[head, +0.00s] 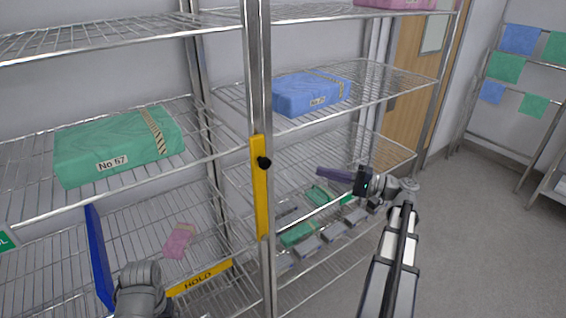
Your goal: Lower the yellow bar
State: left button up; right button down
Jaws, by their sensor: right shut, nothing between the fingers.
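The yellow bar (260,205) stands upright along the metal post in the middle of the rack. A black knob (264,162) sits on its upper part. My right gripper (322,171) is to the right of the bar, in front of the right bay, with its dark fingers pointing left. It is shut and empty, and apart from the bar. A grey rounded part of my left arm (140,290) shows at the bottom left; the left gripper's fingers do not show.
A yellow strip marked HOLD (200,279) lies at the lower left. A blue panel (98,258) stands beside it. A green pack (118,146) and a blue pack (312,94) lie on wire shelves. The floor (470,240) at right is clear.

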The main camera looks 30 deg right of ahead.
jog(key=shift+s+d+r, duration=0.3)
jog(key=shift+d, duration=0.1)
jog(key=s+a+p+x, duration=0.1)
jog(key=a+x, duration=0.1)
jog(key=x, duration=1.1)
jog(key=shift+s+r+p, duration=0.3)
jog(key=shift+s, duration=0.05)
